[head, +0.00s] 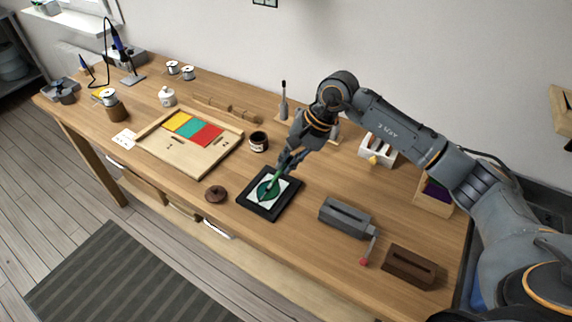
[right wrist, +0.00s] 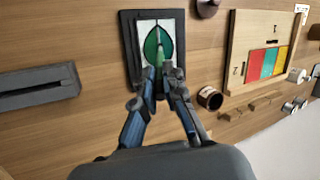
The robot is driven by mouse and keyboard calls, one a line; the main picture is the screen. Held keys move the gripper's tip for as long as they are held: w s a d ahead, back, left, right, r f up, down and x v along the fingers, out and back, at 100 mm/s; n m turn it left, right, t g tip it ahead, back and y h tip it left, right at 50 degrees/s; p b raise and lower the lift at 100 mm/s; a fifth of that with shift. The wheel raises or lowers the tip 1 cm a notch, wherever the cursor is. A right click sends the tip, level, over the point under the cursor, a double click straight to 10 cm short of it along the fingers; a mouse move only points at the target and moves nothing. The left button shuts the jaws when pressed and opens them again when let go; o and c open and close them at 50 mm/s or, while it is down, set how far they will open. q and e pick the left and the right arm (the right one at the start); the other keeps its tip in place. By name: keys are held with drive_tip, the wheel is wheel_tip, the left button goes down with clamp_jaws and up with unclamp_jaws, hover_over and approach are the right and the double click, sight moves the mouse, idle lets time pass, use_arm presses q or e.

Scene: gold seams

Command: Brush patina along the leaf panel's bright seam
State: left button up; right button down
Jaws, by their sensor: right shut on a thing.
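The leaf panel (head: 255,199) is a dark-framed tray with a pale sheet and a green leaf shape, lying flat on the bench. In the right wrist view the leaf panel (right wrist: 129,44) shows a line down the middle of the leaf. My right gripper (head: 285,162) is shut on a slim green-handled brush (head: 276,178), above the panel. The brush (right wrist: 160,57) points down onto the leaf along its midline; whether its tip touches cannot be told. My left gripper is not in view.
An open dark jar (head: 259,141) stands behind the panel, and a brown round lid (head: 215,194) lies to its left. A wooden tray with coloured panes (head: 166,157) is farther left. A grey crank tool (head: 345,217) and a dark brown block (head: 408,266) are to the right.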

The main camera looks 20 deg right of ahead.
drive_tip(key=shift+w+d+f+b, duration=0.1)
drive_tip(key=shift+w+d+b, duration=0.55)
drive_tip(key=shift+d+b, duration=0.25)
drive_tip(key=shift+w+d+b, duration=0.35)
drive_tip(key=shift+d+b, duration=0.1)
drive_tip(key=shift+w+d+b, duration=0.3)
drive_tip(key=shift+d+b, duration=0.1)
